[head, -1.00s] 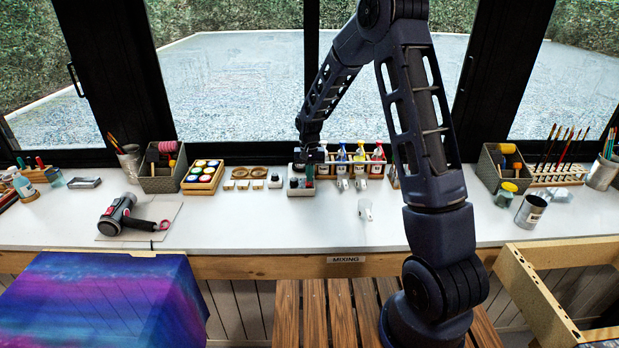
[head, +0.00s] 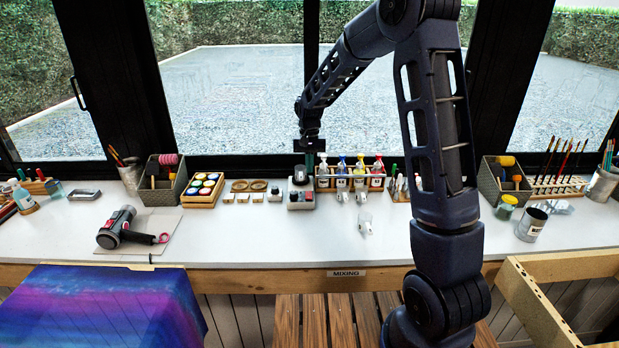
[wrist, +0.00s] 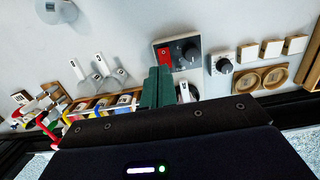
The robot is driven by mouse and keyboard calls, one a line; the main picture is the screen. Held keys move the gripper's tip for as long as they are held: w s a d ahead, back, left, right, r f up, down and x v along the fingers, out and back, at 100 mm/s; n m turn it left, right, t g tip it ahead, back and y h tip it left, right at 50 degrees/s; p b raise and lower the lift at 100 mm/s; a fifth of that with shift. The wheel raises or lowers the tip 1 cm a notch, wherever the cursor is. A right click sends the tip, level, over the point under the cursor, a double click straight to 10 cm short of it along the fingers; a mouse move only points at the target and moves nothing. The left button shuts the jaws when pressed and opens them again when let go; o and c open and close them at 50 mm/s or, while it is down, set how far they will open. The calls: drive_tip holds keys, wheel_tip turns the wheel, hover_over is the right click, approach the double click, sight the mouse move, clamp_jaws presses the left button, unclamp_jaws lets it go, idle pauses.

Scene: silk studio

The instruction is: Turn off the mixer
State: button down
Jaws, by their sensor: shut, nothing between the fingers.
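The mixer (head: 301,202) is a small grey box on the white bench, with a dark round part on top at its back. Its front panel (wrist: 181,69) in the wrist view carries a red rocker switch (wrist: 165,56) and a black knob (wrist: 191,51). My gripper (head: 309,168) is above and just behind the mixer. Its green fingers (wrist: 158,78) are shut and empty, and in the wrist view their tips appear near the red switch, covering part of the panel. I cannot tell whether they touch it, or which way the switch is set.
A rack of spray bottles (head: 350,184) stands close to the right of the mixer. Another small knobbed device (head: 275,194) and wooden rings (head: 250,186) are on the left.

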drive_tip(key=r, duration=0.3)
drive_tip(key=shift+s, duration=0.25)
drive_tip(key=s+d+r+t, duration=0.3)
drive_tip(key=s+d+r, duration=1)
drive_tip(key=d, duration=0.3)
drive_tip(key=s+d+r+t, duration=0.1)
drive_tip(key=s+d, duration=0.3)
drive_tip(key=s, duration=0.5)
drive_tip(key=s+d+r+t, duration=0.1)
drive_tip(key=s+d, duration=0.4)
drive_tip(key=s, duration=0.3)
drive_tip(key=shift+s+d+t, duration=0.3)
drive_tip(key=shift+s+t, duration=0.05)
drive_tip(key=shift+t, duration=0.05)
